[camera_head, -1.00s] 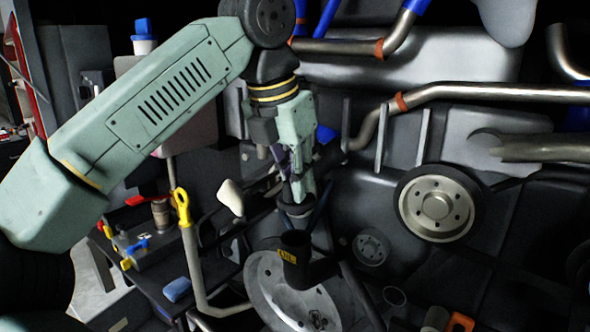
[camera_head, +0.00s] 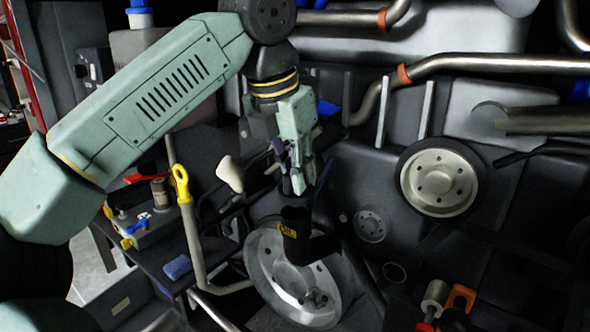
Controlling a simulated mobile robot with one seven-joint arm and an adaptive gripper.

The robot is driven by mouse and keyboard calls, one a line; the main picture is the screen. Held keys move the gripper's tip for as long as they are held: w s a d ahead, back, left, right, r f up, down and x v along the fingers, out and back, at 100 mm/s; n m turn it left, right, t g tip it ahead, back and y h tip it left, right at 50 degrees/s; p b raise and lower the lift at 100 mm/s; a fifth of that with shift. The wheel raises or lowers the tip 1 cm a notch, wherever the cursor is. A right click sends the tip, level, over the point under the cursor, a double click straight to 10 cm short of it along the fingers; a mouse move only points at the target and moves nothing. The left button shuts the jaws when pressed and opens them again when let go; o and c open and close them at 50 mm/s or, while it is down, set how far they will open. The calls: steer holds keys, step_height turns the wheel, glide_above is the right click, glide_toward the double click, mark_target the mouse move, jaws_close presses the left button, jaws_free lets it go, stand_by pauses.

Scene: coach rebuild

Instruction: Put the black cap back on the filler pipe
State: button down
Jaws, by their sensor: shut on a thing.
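The black filler pipe (camera_head: 295,222) stands with its mouth up in the middle of the view and bends to the right below a yellow label. My gripper (camera_head: 297,182) points down just above the pipe mouth. Its fingers are shut on the dark cap (camera_head: 293,188), which is largely hidden by the fingers and hard to tell from the dark background. The cap is over the pipe mouth. I cannot tell whether it touches the rim.
A large metal pulley wheel (camera_head: 282,285) sits behind and below the pipe, another (camera_head: 439,183) to the right. A yellow-ringed dipstick (camera_head: 181,182) and a pale knob (camera_head: 230,174) stand to the left. Metal pipes (camera_head: 480,66) cross above.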

steer(key=shift+f, duration=0.4)
stand_by(0.5)
steer(key=shift+f, duration=0.15)
stand_by(0.4)
steer(key=shift+f+b, duration=0.45)
stand_by(0.3)
steer(key=shift+f+b, duration=0.3)
steer(key=shift+f, duration=0.15)
steer(key=shift+f+b, duration=0.3)
steer(key=shift+f, duration=0.15)
stand_by(0.3)
steer(key=c, duration=1.5)
jaws_free()
steer(key=shift+c, duration=0.2)
steer(key=shift+o, duration=0.5)
